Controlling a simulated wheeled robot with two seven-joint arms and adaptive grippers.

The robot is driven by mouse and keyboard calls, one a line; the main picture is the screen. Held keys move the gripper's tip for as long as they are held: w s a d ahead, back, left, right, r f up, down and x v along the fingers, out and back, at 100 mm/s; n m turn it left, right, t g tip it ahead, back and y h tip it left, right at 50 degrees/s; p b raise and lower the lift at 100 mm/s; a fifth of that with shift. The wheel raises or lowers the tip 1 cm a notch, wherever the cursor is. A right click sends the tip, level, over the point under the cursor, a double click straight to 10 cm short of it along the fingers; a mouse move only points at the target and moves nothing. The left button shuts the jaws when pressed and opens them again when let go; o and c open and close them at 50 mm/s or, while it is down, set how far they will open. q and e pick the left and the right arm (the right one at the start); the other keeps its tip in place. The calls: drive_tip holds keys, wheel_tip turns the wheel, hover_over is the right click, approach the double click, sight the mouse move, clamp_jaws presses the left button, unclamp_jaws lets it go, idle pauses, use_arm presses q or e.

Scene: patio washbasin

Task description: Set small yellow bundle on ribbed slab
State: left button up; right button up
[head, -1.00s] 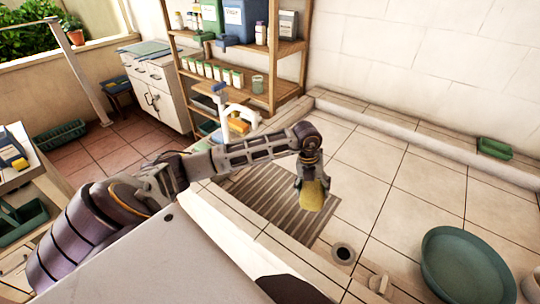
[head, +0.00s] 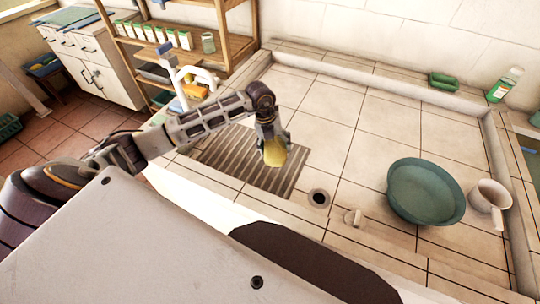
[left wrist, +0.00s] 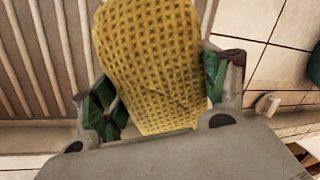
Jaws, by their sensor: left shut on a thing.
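My left gripper (head: 268,136) is shut on the small yellow bundle (head: 274,152), a waffle-textured cloth. In the left wrist view the bundle (left wrist: 150,60) sits between the green-padded fingers (left wrist: 158,98) and hides part of what lies behind it. The ribbed slab (head: 232,157) is a grooved grey-brown panel set in the tiled basin. The bundle appears over the slab's right part in the head view; its height above the slab is hard to tell. The slab's ribs (left wrist: 45,50) also show behind the gripper in the left wrist view. My right gripper is not in view.
A round drain (head: 318,198) and a small knob (head: 354,217) lie right of the slab. A teal bowl (head: 426,191), a white mug (head: 489,203), a green dish (head: 443,81) and a bottle (head: 505,85) stand farther right. A white tap (head: 187,72) stands behind the slab.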

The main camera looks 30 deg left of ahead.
use_arm(q)
drive_tip(key=x, duration=0.3)
drive_tip(key=shift+s+a+f, duration=0.15)
drive_tip(key=shift+a, duration=0.15)
drive_tip(key=shift+f, duration=0.25)
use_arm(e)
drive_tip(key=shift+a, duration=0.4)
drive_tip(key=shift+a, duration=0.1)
use_arm(q)
drive_tip(key=shift+a+x, duration=0.15)
drive_tip(key=shift+x, duration=0.65)
drive_tip(key=shift+a+x, duration=0.15)
drive_tip(key=shift+x, duration=0.7)
drive_tip(key=shift+s+f, duration=0.1)
drive_tip(key=shift+f, duration=0.1)
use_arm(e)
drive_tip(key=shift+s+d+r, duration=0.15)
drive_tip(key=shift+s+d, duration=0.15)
use_arm(q)
drive_tip(key=shift+f, duration=0.15)
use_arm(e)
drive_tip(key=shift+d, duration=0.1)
